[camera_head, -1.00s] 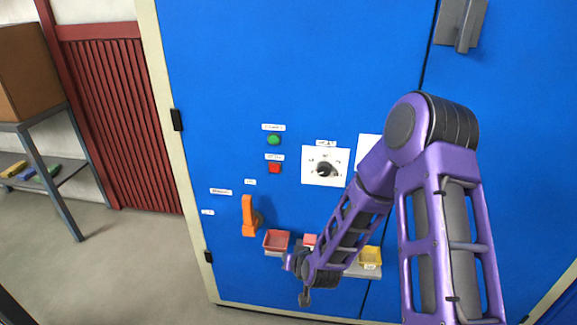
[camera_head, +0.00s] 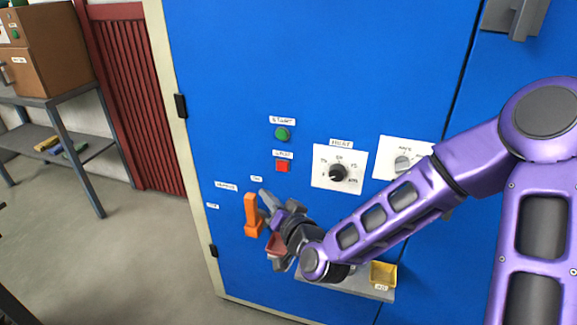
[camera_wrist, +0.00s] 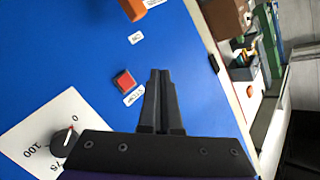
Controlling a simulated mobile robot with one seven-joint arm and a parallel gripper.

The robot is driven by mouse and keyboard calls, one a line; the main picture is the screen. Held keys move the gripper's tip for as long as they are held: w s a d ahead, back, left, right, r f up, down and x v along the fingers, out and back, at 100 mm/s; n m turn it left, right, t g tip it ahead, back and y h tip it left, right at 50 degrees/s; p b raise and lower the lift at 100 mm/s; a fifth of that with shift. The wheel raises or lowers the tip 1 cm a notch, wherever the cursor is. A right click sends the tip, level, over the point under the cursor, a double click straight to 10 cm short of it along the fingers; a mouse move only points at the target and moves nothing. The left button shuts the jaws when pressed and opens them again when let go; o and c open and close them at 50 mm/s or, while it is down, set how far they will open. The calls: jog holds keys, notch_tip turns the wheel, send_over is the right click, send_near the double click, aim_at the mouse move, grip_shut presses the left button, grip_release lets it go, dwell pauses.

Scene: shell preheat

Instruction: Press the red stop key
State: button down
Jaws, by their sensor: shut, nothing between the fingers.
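The red stop key (camera_head: 282,166) is a small square button on the blue cabinet front, just under a small white label. In the wrist view the red key (camera_wrist: 124,82) lies left of my fingertips, beside its label. My gripper (camera_head: 265,196) is below and slightly left of the key in the head view, close to the orange handle. In the wrist view my gripper (camera_wrist: 160,72) has its two dark fingers together with nothing between them. The fingers appear apart from the key; their exact distance from the panel is hard to tell.
A green button (camera_head: 282,134) is above the red key. A heat dial (camera_head: 338,173) and a second dial (camera_head: 402,164) are to the right. The orange handle (camera_head: 252,214) is at lower left. A red bin (camera_head: 276,243) and yellow bin (camera_head: 383,274) sit below.

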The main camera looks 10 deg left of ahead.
dwell(0.3)
send_near(277, 166)
jog(key=shift+s+a+x, duration=0.15)
jog(key=shift+x, duration=0.7)
jog(key=shift+s+a+x, duration=0.1)
jog(key=shift+a+x, duration=0.05)
jog(key=shift+x, duration=0.75)
jog(key=shift+s+a+x, duration=0.15)
jog(key=shift+x, duration=0.7)
jog(key=shift+w, duration=0.2)
jog(key=shift+w, duration=0.2)
jog(key=shift+w, duration=0.45)
dwell(0.7)
jog(key=shift+s, duration=0.85)
jog(key=shift+s+a, duration=0.2)
jog(key=shift+s, duration=2.3)
